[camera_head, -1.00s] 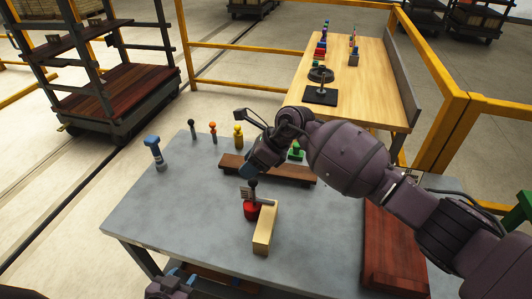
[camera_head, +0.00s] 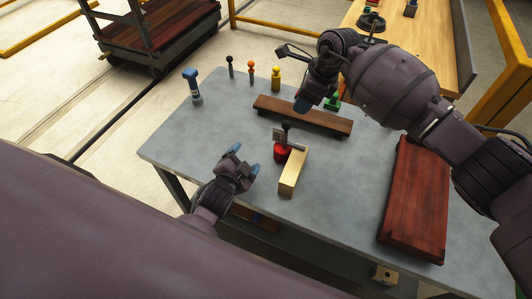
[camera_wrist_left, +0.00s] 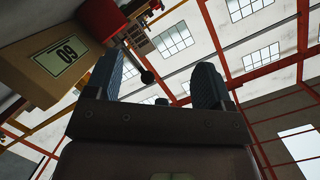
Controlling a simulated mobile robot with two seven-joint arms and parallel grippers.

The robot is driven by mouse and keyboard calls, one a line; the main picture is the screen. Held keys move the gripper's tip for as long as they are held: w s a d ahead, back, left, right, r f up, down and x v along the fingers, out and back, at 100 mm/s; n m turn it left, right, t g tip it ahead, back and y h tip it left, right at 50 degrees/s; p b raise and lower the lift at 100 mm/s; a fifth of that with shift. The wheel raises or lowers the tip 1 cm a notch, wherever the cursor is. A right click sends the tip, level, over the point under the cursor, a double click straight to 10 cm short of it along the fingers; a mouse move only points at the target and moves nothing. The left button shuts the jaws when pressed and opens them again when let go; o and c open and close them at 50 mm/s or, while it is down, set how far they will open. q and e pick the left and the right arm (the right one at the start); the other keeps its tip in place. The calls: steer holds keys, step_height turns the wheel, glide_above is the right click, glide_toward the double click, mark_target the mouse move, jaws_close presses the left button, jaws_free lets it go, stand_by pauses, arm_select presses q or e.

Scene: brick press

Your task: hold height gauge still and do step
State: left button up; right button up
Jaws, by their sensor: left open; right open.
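A red-based piece with a black knob and a grey toothed plate (camera_head: 283,152), which I take for the height gauge, stands on the grey table. A long tan block (camera_head: 293,172) is beside it, touching or nearly so. My left gripper (camera_head: 243,160) is open and empty, left of the red base. In its wrist view the gripper (camera_wrist_left: 158,88) has wide-apart fingers. My right gripper (camera_head: 306,102) is open over the brown rail (camera_head: 325,120).
A blue-topped post (camera_head: 192,86) and black (camera_head: 230,66), orange (camera_head: 252,71) and yellow (camera_head: 276,77) pegs stand at the back left. A green piece (camera_head: 332,102) is behind the rail. A dark red board (camera_head: 415,200) lies at the right. The table's left part is clear.

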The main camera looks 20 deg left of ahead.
mark_target(283, 132)
arm_select(q)
steer(key=shift+w+d+r+m+t+h, duration=0.1)
steer(key=shift+w+d+m+t+h, duration=0.7)
steer(key=shift+w+m, duration=2.8)
steer(key=shift+w+d+r+m+t+h, duration=0.2)
steer(key=shift+w+d+m, duration=1.05)
steer(key=shift+m, duration=4.8)
steer(key=shift+w+d+f+m+t+h, duration=0.2)
steer(key=shift+w+d+m+h, duration=0.7)
steer(key=shift+w+m, duration=2.65)
steer(key=s+m, duration=0.2)
steer(key=shift+s+d+r+m+y, duration=0.15)
steer(key=shift+s+d+m+y, duration=0.1)
steer(key=shift+s+m+y, duration=0.05)
steer(key=c, duration=0.9)
arm_select(e)
steer(key=shift+o, duration=0.3)
